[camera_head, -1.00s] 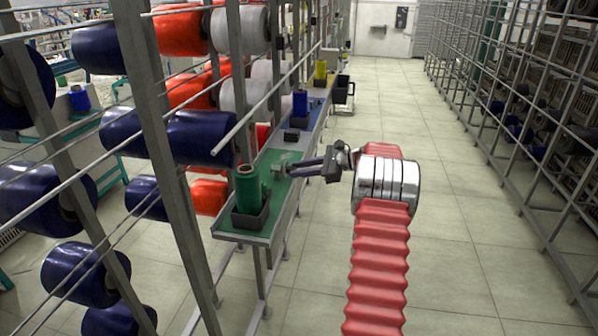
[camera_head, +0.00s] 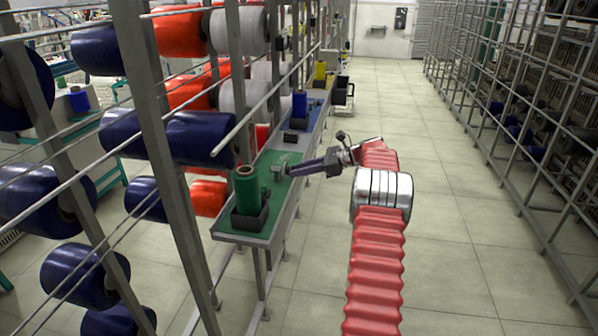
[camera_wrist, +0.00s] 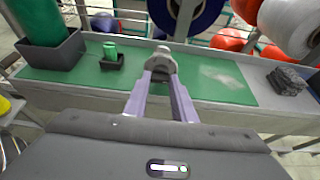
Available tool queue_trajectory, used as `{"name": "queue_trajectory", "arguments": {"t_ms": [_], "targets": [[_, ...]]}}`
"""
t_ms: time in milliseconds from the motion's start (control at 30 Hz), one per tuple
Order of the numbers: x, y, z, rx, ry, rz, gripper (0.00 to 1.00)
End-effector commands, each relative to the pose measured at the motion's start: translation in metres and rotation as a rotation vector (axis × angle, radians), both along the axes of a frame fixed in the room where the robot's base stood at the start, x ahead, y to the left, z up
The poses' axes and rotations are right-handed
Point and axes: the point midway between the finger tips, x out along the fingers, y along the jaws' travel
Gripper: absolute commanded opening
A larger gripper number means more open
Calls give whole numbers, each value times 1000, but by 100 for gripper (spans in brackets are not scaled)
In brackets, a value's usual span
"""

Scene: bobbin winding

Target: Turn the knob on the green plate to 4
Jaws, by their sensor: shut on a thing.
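The green plate (camera_head: 268,158) lies on the narrow shelf left of my arm; it also shows in the wrist view (camera_wrist: 220,82). A grey knob (camera_wrist: 161,60) stands on it. My gripper (camera_wrist: 161,76) reaches in from the right in the head view (camera_head: 290,172), with its two pale purple fingers shut on the knob. The fingertips cover part of the knob in both views. I can make out no numbers or pointer, so the knob's setting cannot be read.
A green bobbin (camera_head: 247,188) stands in a dark box (camera_head: 249,218) at the plate's near end. A small dark holder (camera_wrist: 113,62) with a small green piece is left of the knob. Racks of spools stand behind the shelf. The aisle floor (camera_head: 450,240) is clear.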

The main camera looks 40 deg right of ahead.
Motion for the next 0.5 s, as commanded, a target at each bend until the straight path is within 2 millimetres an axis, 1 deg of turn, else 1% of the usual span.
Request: {"name": "queue_trajectory", "arguments": {"t_ms": [33, 67, 100, 300, 333, 500], "targets": [[-2, 1, -7, 4, 12, 2, 1], [-2, 1, -7, 4, 12, 2, 24], [-2, 1, -7, 5, 11, 2, 27], [-1, 1, -4, 2, 6, 2, 41], [-1, 1, -3, 2, 6, 2, 42], [0, 1, -2, 1, 3, 2, 42]]}}
